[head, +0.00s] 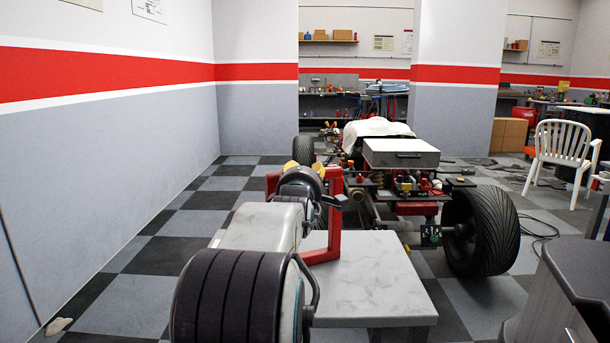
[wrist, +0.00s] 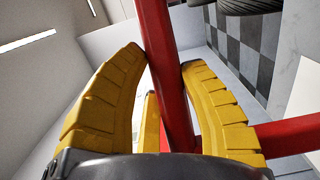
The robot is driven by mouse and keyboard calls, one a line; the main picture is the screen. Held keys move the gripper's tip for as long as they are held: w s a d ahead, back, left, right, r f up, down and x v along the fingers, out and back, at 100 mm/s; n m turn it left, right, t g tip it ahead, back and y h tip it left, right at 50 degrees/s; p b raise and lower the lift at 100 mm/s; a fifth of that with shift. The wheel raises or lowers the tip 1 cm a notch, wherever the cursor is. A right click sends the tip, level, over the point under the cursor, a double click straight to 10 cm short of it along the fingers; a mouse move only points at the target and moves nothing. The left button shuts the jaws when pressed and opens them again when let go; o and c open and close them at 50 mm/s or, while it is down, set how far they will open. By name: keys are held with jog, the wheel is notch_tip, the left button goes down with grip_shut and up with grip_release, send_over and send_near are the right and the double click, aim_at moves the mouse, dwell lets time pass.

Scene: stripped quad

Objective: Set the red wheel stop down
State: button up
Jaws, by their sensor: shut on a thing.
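The red wheel stop (head: 334,228) is a frame of red bars in the middle of the head view. Its lower bar shows at the left part of a pale marbled table top (head: 380,280); I cannot tell whether it touches the top. My gripper (head: 304,167) has yellow fingers and is shut on an upper part of the stop. In the wrist view a red bar of the stop (wrist: 173,90) runs between the yellow fingers of my gripper (wrist: 165,60). Another red bar goes off to the right. My arm hides the stop's left side and part of the table.
The stripped quad (head: 400,155) stands just behind the table, with a large black tyre (head: 480,232) to the right. A grey cabinet (head: 560,295) is at the front right, a white chair (head: 563,150) beyond it.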

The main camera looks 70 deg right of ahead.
jog(key=o, duration=0.8)
jog(key=shift+f, duration=0.1)
jog(key=shift+c, duration=0.2)
jog(key=o, duration=0.4)
jog(key=shift+o, duration=0.2)
jog(key=shift+r, duration=0.25)
jog(key=p+v, duration=0.4)
jog(key=v, duration=0.8)
jog(key=shift+p, duration=0.4)
